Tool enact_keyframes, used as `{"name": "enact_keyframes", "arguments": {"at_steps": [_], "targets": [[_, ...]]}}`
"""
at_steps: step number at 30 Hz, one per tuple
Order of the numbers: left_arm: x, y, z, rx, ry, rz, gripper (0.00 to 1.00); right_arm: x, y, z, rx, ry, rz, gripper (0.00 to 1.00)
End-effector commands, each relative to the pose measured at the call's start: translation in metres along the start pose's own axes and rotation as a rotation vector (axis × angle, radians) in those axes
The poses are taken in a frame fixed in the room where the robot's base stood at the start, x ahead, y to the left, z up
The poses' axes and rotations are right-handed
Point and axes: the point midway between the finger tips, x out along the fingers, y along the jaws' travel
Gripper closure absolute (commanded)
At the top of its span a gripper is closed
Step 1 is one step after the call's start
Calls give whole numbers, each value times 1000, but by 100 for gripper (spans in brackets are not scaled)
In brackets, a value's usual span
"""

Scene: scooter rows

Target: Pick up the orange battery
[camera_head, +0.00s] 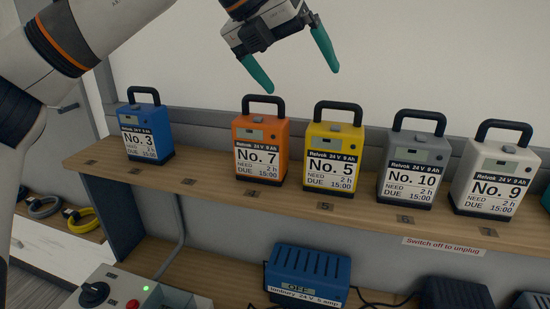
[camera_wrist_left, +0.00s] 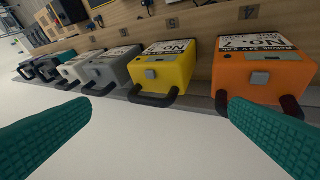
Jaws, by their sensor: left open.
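The orange battery (camera_head: 261,140), labelled No. 7 with a black handle, stands upright on the wooden shelf (camera_head: 300,200), between the blue and yellow batteries. My left gripper (camera_head: 302,80) is open and empty, above and slightly right of the orange battery's handle, with its two teal fingers apart. In the left wrist view, the orange battery (camera_wrist_left: 262,78) is at the right, partly behind one finger, and the open gripper (camera_wrist_left: 150,130) has nothing between its fingers. My right gripper is in neither view.
A blue battery (camera_head: 145,125) stands to the left. Yellow (camera_head: 333,147), grey (camera_head: 412,160) and white (camera_head: 494,172) batteries stand to the right on the same shelf. A blue charger (camera_head: 307,275) and a control box (camera_head: 125,290) are below. A wall is behind the batteries.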

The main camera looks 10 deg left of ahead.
Motion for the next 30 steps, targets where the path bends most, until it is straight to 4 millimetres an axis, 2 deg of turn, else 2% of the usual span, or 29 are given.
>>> {"name": "enact_keyframes", "arguments": {"at_steps": [1,3,7,11,21,26,30], "targets": [[2,-20,5,-1,-12,-115,0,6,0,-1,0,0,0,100],[-2,-45,10,-14,-29,-259,0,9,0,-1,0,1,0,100],[-12,-71,16,-38,-45,-423,0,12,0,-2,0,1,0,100],[-10,-82,17,-50,-52,-475,0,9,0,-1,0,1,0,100],[37,-106,20,-49,-54,-473,0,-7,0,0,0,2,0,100],[46,-111,21,-48,-52,-473,0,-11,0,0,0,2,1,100],[60,-120,20,-49,-56,-472,0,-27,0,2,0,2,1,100]]}}
